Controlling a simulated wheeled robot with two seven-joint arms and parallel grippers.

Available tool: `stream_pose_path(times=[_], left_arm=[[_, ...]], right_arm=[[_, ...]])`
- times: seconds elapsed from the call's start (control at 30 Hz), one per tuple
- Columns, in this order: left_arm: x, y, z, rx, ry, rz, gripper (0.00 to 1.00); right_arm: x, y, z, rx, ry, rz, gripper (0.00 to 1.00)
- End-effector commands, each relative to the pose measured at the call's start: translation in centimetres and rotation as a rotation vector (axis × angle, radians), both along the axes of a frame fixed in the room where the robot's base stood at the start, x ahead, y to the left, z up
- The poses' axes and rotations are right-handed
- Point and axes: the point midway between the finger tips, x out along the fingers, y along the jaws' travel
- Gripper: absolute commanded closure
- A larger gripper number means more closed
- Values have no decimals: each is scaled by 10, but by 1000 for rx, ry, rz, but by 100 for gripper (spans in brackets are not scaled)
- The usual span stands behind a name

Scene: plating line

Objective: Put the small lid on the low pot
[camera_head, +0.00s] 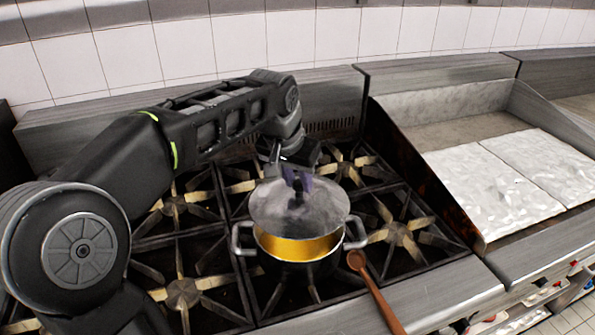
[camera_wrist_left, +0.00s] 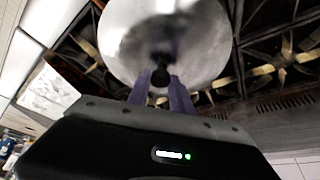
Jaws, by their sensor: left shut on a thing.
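The small lid (camera_head: 318,214) is a round grey metal disc with a dark knob. My left gripper (camera_head: 298,184) is shut on that knob and holds the lid over the back part of the low pot (camera_head: 298,273). The lid looks tilted, and the pot's yellow inside shows below its front edge. I cannot tell whether lid and rim touch. In the left wrist view the lid (camera_wrist_left: 205,45) fills the upper middle, with the two purple fingers (camera_wrist_left: 161,82) at its knob. The pot has two side handles and stands on the stove. My right gripper is not in view.
A wooden spoon (camera_head: 375,290) lies just right of the pot, its handle reaching the front edge. Burner grates (camera_head: 398,230) surround the pot. A griddle (camera_head: 490,185) with pale slabs is at the right, behind a raised metal side wall. A backsplash (camera_head: 335,90) runs behind.

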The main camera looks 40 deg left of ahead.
Motion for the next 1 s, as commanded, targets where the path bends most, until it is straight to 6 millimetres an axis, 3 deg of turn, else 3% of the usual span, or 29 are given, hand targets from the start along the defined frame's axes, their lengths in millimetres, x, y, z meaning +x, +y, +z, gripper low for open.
stream_pose_path(times=[0.37, 1.0], left_arm=[[0, 0, -6, 0, -2, 0, 100], [0, 0, -56, 0, -2, 0, 100]], right_arm=[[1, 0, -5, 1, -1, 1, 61], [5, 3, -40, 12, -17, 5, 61]])
